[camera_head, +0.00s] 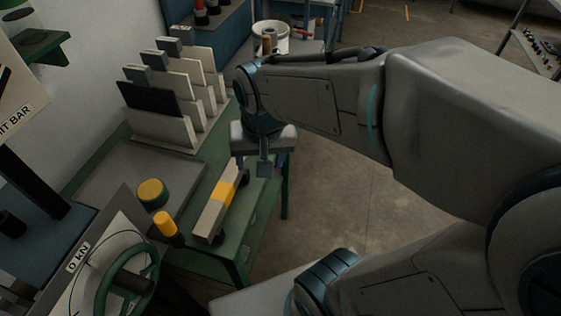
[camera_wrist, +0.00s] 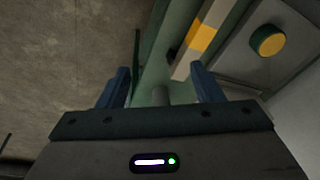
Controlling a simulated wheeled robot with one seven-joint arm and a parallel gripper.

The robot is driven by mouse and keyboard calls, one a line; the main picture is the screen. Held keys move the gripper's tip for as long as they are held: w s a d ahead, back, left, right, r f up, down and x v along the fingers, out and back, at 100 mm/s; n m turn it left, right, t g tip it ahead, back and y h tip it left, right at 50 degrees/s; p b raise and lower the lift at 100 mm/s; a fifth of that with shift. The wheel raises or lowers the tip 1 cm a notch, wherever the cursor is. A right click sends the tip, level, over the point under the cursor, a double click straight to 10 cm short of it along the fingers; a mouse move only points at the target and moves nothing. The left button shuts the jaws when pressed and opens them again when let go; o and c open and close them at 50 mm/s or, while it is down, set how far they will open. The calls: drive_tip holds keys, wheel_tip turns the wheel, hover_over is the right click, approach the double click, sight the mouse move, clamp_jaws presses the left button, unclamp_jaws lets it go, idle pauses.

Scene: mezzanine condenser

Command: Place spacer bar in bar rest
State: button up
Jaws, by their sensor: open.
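A pale bar with a yellow band (camera_head: 222,191), which looks like the spacer bar, lies along the right side of the green bench. In the wrist view this bar (camera_wrist: 203,36) runs from the top down toward the right finger. Dark pieces show under its near end. My gripper (camera_head: 264,168) is above the bench's right edge, just right of the bar's far end. In the wrist view my gripper (camera_wrist: 160,88) is open, with a short grey post (camera_wrist: 160,95) showing between its fingers. I cannot tell for certain which thing is the bar rest.
A stepped cream rack (camera_head: 165,125) with grey plates stands behind. A yellow-topped round button (camera_head: 152,193) and a yellow-capped post (camera_head: 166,224) are left of the bar. A green handwheel (camera_head: 128,283) and gauge are at front left. The floor (camera_head: 340,205) right of the bench (camera_head: 245,235) is clear.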

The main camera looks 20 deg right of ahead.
drive_tip(key=s+d+n, duration=0.2)
drive_tip(key=s, duration=0.1)
drive_tip(key=s+d+r, duration=0.1)
drive_tip(key=shift+s+r+n+t, duration=0.1)
drive_tip(key=shift+s+n+t, duration=0.15)
drive_tip(key=shift+n+t, duration=0.15)
